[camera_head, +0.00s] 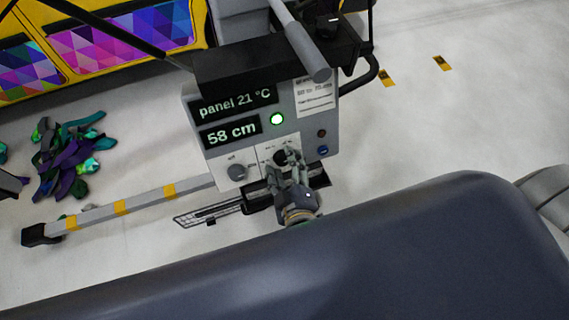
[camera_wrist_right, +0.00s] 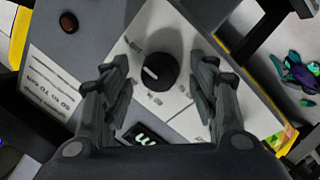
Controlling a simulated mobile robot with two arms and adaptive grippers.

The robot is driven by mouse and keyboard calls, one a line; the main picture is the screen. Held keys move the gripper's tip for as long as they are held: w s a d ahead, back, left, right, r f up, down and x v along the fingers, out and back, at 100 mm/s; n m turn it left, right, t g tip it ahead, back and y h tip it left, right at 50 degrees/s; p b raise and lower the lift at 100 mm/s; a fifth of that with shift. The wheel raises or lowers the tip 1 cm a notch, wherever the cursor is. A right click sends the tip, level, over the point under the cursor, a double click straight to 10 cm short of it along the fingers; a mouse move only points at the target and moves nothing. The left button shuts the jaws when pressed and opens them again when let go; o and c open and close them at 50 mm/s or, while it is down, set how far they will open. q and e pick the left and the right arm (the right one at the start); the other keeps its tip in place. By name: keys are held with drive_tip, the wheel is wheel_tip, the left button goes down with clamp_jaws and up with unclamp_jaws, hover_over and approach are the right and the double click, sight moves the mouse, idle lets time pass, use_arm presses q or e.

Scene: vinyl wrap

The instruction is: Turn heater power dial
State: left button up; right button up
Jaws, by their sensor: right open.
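The heater control panel (camera_head: 225,115) is a grey box with lit readouts "panel 21 °C" and "58 cm" and a green light. A black dial (camera_head: 282,157) on its white plate is partly covered by my right gripper (camera_head: 291,163) in the head view. In the right wrist view the black dial (camera_wrist_right: 158,72) with a white pointer mark lies between the spread fingers of my right gripper (camera_wrist_right: 163,75). The fingers are open, with gaps visible on both sides of the dial. A second, grey dial (camera_head: 237,172) sits to its left. My left gripper is out of view.
A red button (camera_head: 321,133) and a blue button (camera_head: 322,150) sit right of the dial. A grey bar with yellow bands (camera_head: 145,200) extends left near the floor. Crumpled coloured vinyl scraps (camera_head: 75,155) lie at left. A yellow-framed patterned panel (camera_head: 110,45) stands behind.

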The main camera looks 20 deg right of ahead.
drive_tip(key=shift+c, duration=0.5)
drive_tip(key=c, duration=1)
drive_tip(key=shift+o, duration=0.2)
